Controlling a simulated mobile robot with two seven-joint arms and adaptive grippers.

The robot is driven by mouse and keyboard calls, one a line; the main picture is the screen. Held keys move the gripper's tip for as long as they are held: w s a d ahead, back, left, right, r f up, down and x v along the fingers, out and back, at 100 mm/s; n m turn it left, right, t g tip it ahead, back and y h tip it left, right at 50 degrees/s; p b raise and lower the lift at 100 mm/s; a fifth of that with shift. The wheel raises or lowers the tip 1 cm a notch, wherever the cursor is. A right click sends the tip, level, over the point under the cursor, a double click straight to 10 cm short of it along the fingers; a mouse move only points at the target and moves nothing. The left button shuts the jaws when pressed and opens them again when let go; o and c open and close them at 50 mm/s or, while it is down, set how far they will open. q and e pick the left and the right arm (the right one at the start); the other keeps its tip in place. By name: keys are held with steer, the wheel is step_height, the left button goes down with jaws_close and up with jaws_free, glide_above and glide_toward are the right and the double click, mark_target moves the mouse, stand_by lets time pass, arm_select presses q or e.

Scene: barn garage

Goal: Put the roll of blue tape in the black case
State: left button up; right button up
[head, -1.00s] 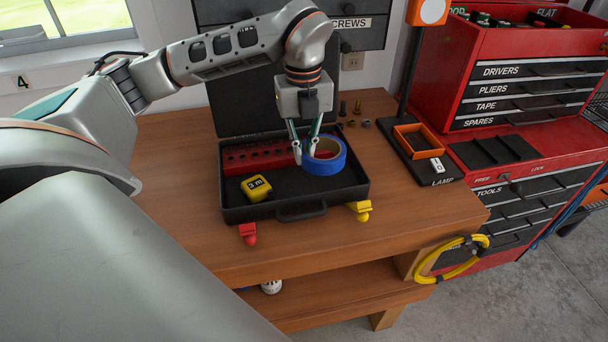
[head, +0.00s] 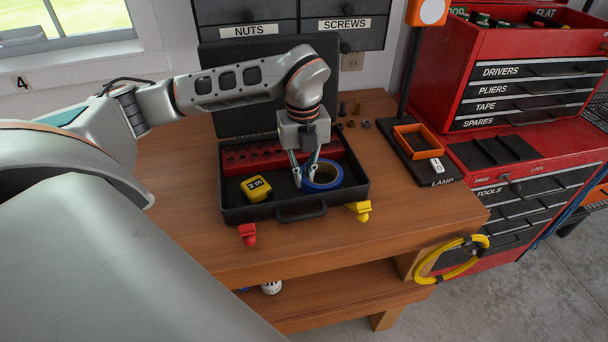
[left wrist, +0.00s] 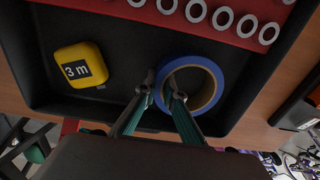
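The black case (head: 232,214) lies open on the wooden bench, its lid standing up at the back. The roll of blue tape (head: 335,183) is inside the case's right part, low and apparently at its floor; it also shows in the left wrist view (left wrist: 209,68). My left gripper (head: 304,183) reaches down into the case. In the left wrist view its fingers (left wrist: 162,92) straddle the roll's left wall, one inside the hole and one outside, and look shut on it. My right gripper is not in view.
In the case, a yellow tape measure (head: 256,189) sits front left and a red holder (head: 250,160) runs along the back. A red clip (head: 248,234) and a yellow clip (head: 360,210) are at the front. An orange tray (head: 418,141) stands right.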

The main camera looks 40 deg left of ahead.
arm_select(q)
steer(key=o, duration=0.3)
steer(key=shift+r, duration=0.1)
step_height(320, 180, up, 12)
steer(key=shift+s+r, duration=0.1)
stand_by(0.4)
stand_by(0.3)
